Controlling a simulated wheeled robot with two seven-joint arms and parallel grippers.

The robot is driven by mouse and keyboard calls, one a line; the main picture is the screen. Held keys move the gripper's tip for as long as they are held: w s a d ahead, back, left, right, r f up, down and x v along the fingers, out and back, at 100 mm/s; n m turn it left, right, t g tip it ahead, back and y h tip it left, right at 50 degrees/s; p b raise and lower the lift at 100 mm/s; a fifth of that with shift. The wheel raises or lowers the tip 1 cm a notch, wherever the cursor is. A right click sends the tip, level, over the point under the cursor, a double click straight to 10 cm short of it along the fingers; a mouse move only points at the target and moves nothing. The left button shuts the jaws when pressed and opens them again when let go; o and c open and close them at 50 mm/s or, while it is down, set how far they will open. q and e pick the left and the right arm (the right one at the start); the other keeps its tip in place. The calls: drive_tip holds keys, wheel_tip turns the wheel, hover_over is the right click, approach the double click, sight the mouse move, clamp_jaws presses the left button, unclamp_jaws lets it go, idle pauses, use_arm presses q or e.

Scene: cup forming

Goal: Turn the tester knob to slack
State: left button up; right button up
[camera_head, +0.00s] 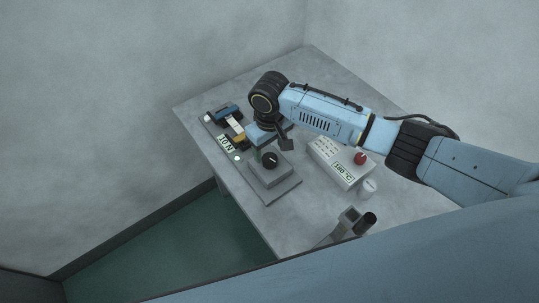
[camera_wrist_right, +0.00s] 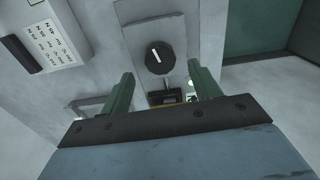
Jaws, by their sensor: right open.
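The tester (camera_head: 288,190) is a grey plate on the table with a raised grey block. A round black knob (camera_head: 270,160) with a light pointer line sits on the block. In the right wrist view the knob (camera_wrist_right: 158,57) shows face on, its white line nearly upright and tilted slightly left. My right gripper (camera_wrist_right: 163,90) is open and empty, with its two green fingers apart. The knob lies beyond the fingertips, apart from them. In the head view the gripper hangs just behind the knob and hides part of the tester. My left gripper is not in view.
A dark grey fixture (camera_head: 349,224) stands near the front edge. A small display (camera_head: 226,144) and green light (camera_head: 237,157) lie left.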

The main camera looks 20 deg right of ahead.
sight(270, 158)
drive_tip(key=shift+f, duration=2.05)
drive_tip(key=shift+c, duration=0.4)
drive_tip(key=c, duration=0.9)
